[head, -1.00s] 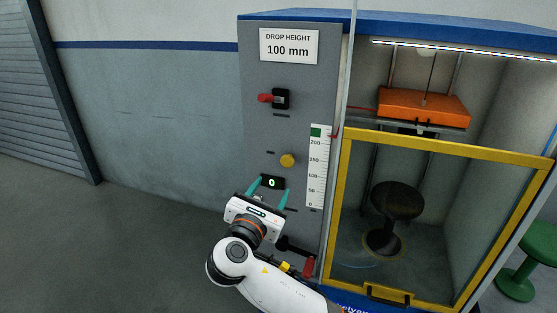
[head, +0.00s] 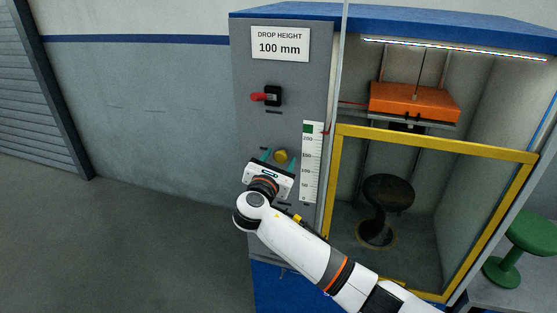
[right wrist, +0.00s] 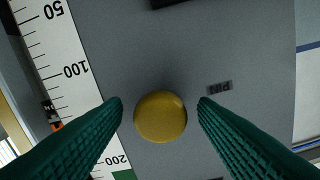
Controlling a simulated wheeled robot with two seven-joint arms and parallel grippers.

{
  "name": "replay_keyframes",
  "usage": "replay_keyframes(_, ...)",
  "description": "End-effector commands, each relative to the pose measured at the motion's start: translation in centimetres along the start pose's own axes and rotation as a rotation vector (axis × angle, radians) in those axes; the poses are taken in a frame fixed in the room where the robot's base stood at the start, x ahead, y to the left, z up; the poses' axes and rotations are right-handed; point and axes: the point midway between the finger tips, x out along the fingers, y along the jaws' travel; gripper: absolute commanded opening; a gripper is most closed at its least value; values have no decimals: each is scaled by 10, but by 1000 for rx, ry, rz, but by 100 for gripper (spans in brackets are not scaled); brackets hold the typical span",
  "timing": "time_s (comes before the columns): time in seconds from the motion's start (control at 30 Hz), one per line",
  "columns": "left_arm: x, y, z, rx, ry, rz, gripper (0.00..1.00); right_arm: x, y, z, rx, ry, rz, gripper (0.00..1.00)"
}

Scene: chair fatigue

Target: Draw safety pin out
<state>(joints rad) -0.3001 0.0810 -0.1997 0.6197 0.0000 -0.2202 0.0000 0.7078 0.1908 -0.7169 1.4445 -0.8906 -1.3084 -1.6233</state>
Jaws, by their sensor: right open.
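The safety pin's round yellow knob (head: 281,156) is on the grey front panel (head: 258,135) of the machine. In the right wrist view the knob (right wrist: 160,117) shows face on, beside a small label (right wrist: 219,88) reading PIN, upside down. My right gripper (head: 278,160) is open, its teal fingers pointing at the panel. In the right wrist view the gripper (right wrist: 160,104) has one finger on each side of the knob, with a thin gap visible on both sides. I cannot tell how deep the fingertips reach along it. My left gripper is not in view.
A red-handled switch (head: 265,97) sits higher on the panel. A white height scale (head: 312,160) runs right of the knob. Further right is a yellow-framed guard (head: 435,143) with a dark stool (head: 385,195) behind it and an orange weight (head: 414,101) above. Floor at left is clear.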

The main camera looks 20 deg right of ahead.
Motion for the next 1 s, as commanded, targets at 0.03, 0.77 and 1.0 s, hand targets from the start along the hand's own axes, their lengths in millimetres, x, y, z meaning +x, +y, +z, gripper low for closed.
replay_keyframes(0.03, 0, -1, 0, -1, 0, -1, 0, 0, 0, 0, 0, 0, 0, 53)
replay_keyframes(0.77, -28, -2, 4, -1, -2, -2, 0, -34, -2, -5, -3, -5, -2, 0)
replay_keyframes(1.0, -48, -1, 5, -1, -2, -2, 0, -72, -1, -2, -2, -4, 0, 0)
